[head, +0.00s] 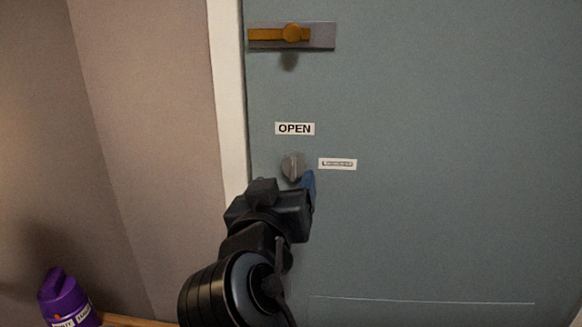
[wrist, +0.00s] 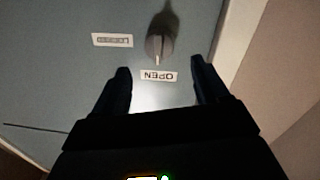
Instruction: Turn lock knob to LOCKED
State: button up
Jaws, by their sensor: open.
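The grey lock knob (head: 293,167) sits on the blue-grey door, below the OPEN label (head: 295,129) and left of a second label (head: 338,164), too blurred to read surely. In the wrist view, which is upside down, the knob (wrist: 160,46) has a pale pointer mark facing the OPEN label (wrist: 159,76). My gripper (head: 306,182) is just below the knob in the head view; one blue finger shows there. In the wrist view my gripper (wrist: 160,70) is open and empty, its two dark fingers apart. The knob appears beyond the fingertips, in line with the gap.
A brass slide bolt (head: 291,34) on a grey plate is high on the door (head: 450,120). A white frame strip (head: 230,90) runs along the door's left edge. A purple bottle (head: 67,297) stands at the lower left. The door right of the labels is clear.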

aim_at(291, 170)
jog(key=w, duration=0.2)
jog(key=w+p, duration=0.1)
jog(key=w, duration=0.1)
jog(key=w+d, duration=0.1)
jog(key=w, duration=0.1)
jog(key=shift+w, duration=0.4)
jog(key=shift+f, duration=0.1)
jog(key=c, duration=1.1)
